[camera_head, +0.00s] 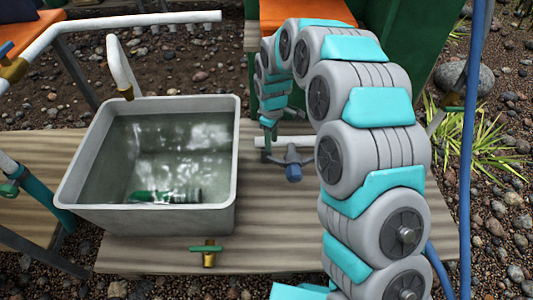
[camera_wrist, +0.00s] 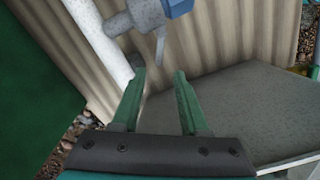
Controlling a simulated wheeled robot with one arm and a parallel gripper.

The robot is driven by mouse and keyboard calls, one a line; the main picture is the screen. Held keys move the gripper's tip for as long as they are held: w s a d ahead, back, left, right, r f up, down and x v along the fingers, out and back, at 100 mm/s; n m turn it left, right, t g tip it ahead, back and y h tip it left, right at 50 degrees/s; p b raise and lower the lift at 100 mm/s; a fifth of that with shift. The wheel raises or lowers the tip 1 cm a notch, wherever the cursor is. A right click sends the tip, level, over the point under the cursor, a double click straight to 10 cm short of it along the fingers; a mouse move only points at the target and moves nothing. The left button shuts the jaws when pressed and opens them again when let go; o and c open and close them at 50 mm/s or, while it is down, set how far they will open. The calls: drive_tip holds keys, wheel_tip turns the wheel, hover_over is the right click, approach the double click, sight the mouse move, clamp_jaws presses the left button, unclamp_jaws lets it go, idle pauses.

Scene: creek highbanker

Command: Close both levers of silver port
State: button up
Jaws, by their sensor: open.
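A silver-grey fitting with a blue end (camera_head: 293,160) is on the plank table, right of the basin, and joins a white pipe (camera_head: 275,141). In the wrist view the fitting (camera_wrist: 143,14) is at the top, with its blue part at the top right. A thin grey lever (camera_wrist: 160,47) hangs from it toward my fingers. A second lever cannot be made out clearly. My gripper (camera_wrist: 160,76) is open, with two green fingers apart and nothing between them. The lever's end is just ahead of the fingertips; I cannot tell whether they touch. In the head view my arm partly hides the gripper.
A grey basin (camera_head: 75,190) of water with a green bottle (camera_head: 165,196) in it stands left of the fitting. A brass valve with a green handle (camera_head: 208,253) is at the plank's front. A blue hose (camera_head: 468,150) runs down the right. Bare plank lies between basin and fitting.

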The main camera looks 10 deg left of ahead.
sight(270, 157)
drive_tip(key=shift+w+a+f, duration=0.15)
drive_tip(key=shift+a+f, duration=0.05)
drive_tip(key=shift+f, duration=0.2)
wheel_tip(270, 157, down, 7)
drive_tip(key=shift+f, duration=0.15)
clamp_jaws()
idle(0.3)
